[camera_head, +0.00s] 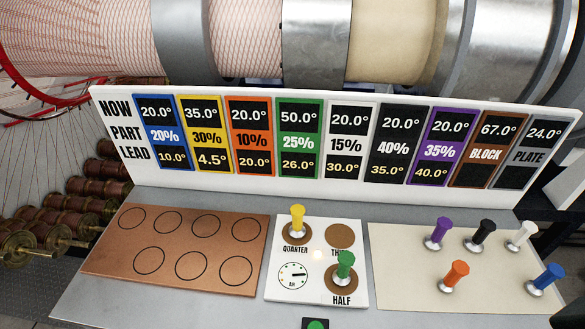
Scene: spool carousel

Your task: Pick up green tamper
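The green tamper (345,266) stands upright on the brown round spot marked HALF, on the white board (274,280) in the middle of the desk. It has a green handle and a pale metal base. Neither of my grippers shows in the head view, and nothing is touching the green tamper.
A yellow tamper (297,220) stands on the QUARTER spot. A cream mat (400,262) at right holds purple (440,231), orange (455,275), black, white and blue tampers. A copper plate (120,268) with empty circles lies at left. A display panel (210,185) stands behind.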

